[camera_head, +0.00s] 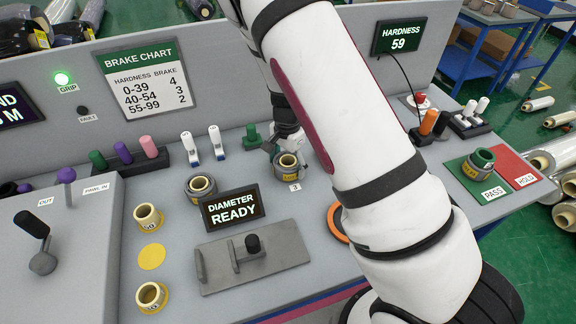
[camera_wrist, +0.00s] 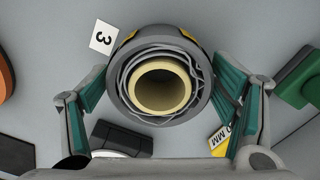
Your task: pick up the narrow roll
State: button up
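A roll with a cream core, wrinkled grey wrap and dark outer ring (camera_wrist: 190,55) stands on end between my fingers in the wrist view. It also shows in the head view (camera_head: 289,163), beside the label 3. My gripper (camera_wrist: 160,85) is open around this roll, with a gap showing at each finger. In the head view my gripper (camera_head: 284,143) is partly hidden by my arm. A similar grey-ringed roll (camera_head: 201,186) stands to the left. Two yellow-cream rolls (camera_head: 148,216) (camera_head: 151,295) stand farther left. I cannot tell which roll is called narrow.
The diameter display (camera_head: 234,206) reads READY, with a grey gauge plate (camera_head: 255,266) in front. White-handled tools (camera_head: 190,148) and a green block (camera_head: 252,135) stand behind.

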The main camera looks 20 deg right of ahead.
jog(key=c, duration=0.7)
jog(key=shift+c, duration=0.2)
jog(key=shift+r, duration=0.15)
